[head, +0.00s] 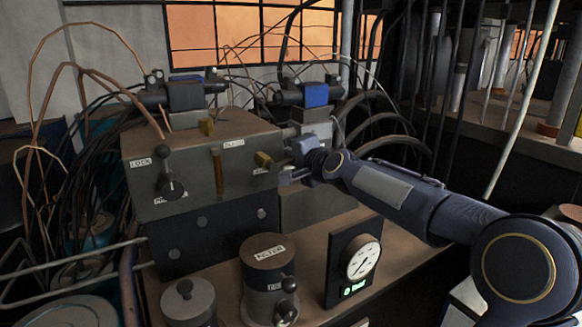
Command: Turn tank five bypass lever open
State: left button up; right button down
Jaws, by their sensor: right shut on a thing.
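A grey metal valve box (190,195) stands on the bench at the centre left. A brass lever (217,170) hangs down on its front, near a small white label (233,143) that I cannot read clearly. A second, short brass handle (264,160) sticks out at the box's right front edge. My right gripper (287,174) reaches in from the right and is shut at this short handle; its fingers partly hide the contact. A black ball-ended lever (165,170) sits on the left of the front, by a LOCK label (141,163). My left gripper is not in view.
A METER canister (265,265) and a gauge (362,260) with a green display stand in front, below my right arm. A lidded pot (188,300) is at the lower left. Cables and copper pipes crowd the left and back.

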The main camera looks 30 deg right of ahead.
jog(key=shift+d+f+m+y+b, duration=0.3)
jog(key=shift+f+m+b, duration=0.25)
jog(key=shift+m+b, duration=0.45)
jog(key=c, duration=1.5)
grip_release()
jog(key=shift+f, duration=0.15)
jog(key=shift+c, duration=0.2)
jog(key=b+v, duration=0.1)
jog(key=v, duration=0.6)
jog(key=shift+s, duration=0.35)
